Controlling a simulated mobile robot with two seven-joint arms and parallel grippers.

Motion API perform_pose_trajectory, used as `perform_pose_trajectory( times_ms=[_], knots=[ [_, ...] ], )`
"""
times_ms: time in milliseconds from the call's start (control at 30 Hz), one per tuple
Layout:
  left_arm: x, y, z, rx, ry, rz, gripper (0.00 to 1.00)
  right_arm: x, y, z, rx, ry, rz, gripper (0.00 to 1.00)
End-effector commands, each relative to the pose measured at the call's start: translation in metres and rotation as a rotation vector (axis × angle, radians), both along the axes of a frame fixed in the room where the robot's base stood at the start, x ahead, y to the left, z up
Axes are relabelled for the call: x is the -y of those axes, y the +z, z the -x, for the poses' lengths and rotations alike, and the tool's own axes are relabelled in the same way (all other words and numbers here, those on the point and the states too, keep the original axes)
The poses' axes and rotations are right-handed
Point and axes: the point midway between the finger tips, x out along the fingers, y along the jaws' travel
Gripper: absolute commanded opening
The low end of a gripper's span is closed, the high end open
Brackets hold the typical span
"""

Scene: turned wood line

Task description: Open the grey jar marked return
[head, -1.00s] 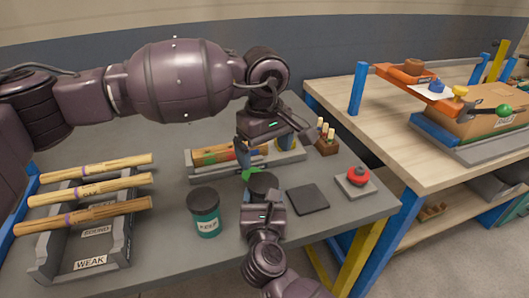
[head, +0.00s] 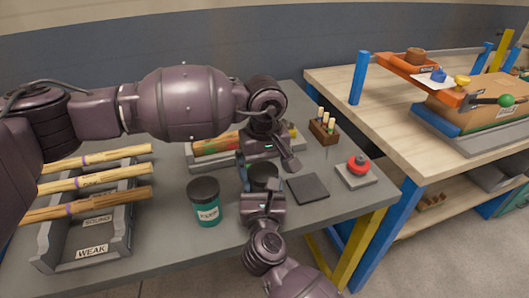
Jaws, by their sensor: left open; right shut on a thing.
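A jar with a dark lid (head: 264,172) stands near the middle of the grey bench in the head view. My grippers hide most of its body, and no mark on it can be read. My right gripper (head: 263,190) comes in from the front and is shut on this jar. My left gripper (head: 265,163) is open just above the jar, its fingers spread toward either side of the lid. I cannot tell whether they touch it. A teal jar (head: 207,212) with a dark lid and a white label stands apart to the left.
A grey rack (head: 84,254) labelled SOUND and WEAK bears wooden rods (head: 90,183) at the left. A dark square pad (head: 308,188) and a red button (head: 358,165) on a grey base lie to the right. A small peg block (head: 324,130) stands behind.

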Motion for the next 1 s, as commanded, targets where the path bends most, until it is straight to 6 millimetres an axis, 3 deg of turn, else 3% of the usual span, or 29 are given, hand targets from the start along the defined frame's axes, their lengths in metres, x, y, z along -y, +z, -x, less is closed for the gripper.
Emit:
perform_pose_trajectory(
  times_ms=[467, 767, 1000],
  knots=[
    [0.0001, -0.0101, 0.0, 0.001, 0.0, 0.001, 0.93, -0.0001, 0.0009, -0.0001, 0.001, 0.0, 0.0, 0.0],
    [0.0007, -0.0098, 0.0, 0.002, 0.0, 0.002, 0.47, -0.0009, 0.001, 0.0002, 0.002, 0.002, 0.0, 0.0],
    [0.0015, -0.0092, 0.0, 0.002, 0.069, 0.004, 0.45, -0.0022, 0.0013, 0.0007, 0.002, 0.005, 0.0, 0.0]
  ],
)
